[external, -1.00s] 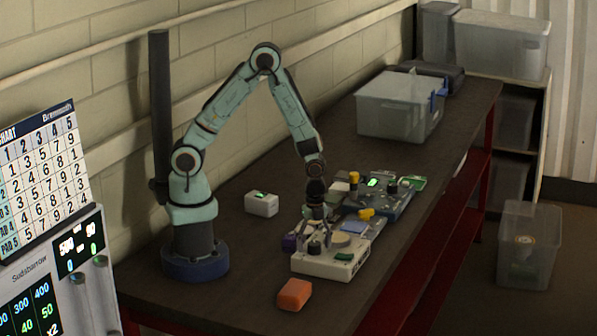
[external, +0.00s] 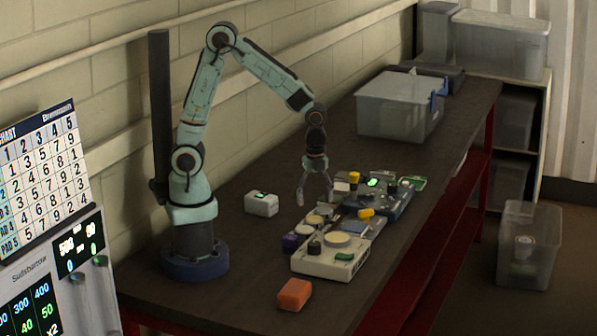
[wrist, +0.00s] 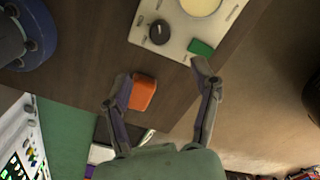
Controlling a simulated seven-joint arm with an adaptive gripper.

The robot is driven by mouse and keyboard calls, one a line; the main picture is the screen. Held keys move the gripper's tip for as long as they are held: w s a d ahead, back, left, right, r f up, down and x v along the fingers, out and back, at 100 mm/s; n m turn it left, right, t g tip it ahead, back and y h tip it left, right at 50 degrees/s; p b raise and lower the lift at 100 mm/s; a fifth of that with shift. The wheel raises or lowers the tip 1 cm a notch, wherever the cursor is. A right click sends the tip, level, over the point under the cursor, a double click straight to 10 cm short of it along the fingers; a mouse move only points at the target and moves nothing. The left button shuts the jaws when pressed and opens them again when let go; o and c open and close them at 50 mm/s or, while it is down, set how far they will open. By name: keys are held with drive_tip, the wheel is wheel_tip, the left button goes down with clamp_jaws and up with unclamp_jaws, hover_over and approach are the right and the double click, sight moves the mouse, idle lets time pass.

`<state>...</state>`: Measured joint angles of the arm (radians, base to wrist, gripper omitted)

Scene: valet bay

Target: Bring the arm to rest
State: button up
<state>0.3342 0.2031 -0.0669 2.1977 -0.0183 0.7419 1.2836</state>
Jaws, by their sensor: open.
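My gripper (external: 315,190) is open and empty, pointing down in the air above the bench, over the far end of the cream device. In the wrist view my gripper (wrist: 160,82) shows its two fingers spread apart with nothing between them held. My arm is bent, with its elbow raised high. The cream device (external: 310,264) with a dark knob, a pale round pad and a green button lies on the bench; part of it shows in the wrist view (wrist: 172,45).
An orange block (external: 294,294) lies near the front of the bench (external: 225,300). A small white box (external: 261,204) with a green display stands left of my gripper. A dark device (external: 385,203) lies right of it. A clear bin (external: 400,106) stands farther back. A dark post (external: 160,110) rises beside my arm.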

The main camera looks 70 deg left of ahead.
idle(0.4)
drive_tip(key=a+r+n+t, duration=0.3)
drive_tip(key=a+r+n, duration=0.1)
drive_tip(key=a+r, duration=0.35)
drive_tip(key=s+a+n+g, duration=0.1)
drive_tip(key=s+a+n, duration=0.1)
drive_tip(key=s+n, duration=0.5)
drive_tip(key=s+a+n+g, duration=0.2)
drive_tip(key=s+a+n, duration=0.1)
drive_tip(key=s+n, duration=0.4)
drive_tip(key=shift+s+a+r+n+y, duration=0.2)
drive_tip(key=shift+n+y, duration=0.2)
drive_tip(key=shift+n, duration=0.8)
